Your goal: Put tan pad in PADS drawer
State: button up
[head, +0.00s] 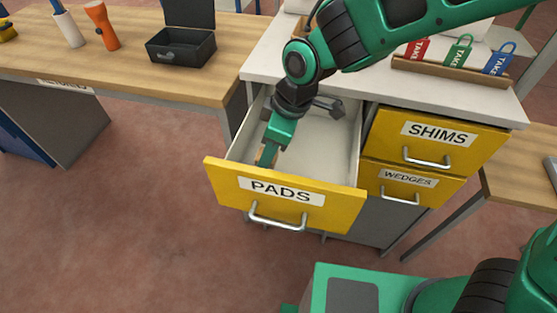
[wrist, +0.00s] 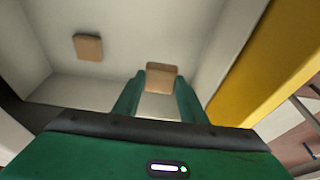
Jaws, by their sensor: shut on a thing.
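The PADS drawer (head: 325,150) is pulled open, with its yellow labelled front toward me and a pale inside. My gripper (head: 266,158) reaches down into its left side, close behind the front panel. In the wrist view, my gripper (wrist: 160,88) is shut on a tan pad (wrist: 162,74), held between the fingertips. Whether the pad touches the drawer floor is unclear. A second tan pad (wrist: 88,47) lies on the drawer floor, apart from the held one. The drawer's yellow front (wrist: 268,65) is at the right of the wrist view.
The closed SHIMS drawer (head: 437,138) and closed WEDGES drawer (head: 408,182) are to the right. A rack of red, green and blue tags (head: 455,75) stands on the white top. The wooden bench (head: 120,65) at left holds an open black box (head: 181,48) and an orange cylinder (head: 102,25).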

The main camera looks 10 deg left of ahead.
aim_at(270, 167)
jog(key=shift+f, duration=3)
jog(key=shift+f, duration=0.1)
jog(key=o, duration=1)
jog(key=v, duration=1.2)
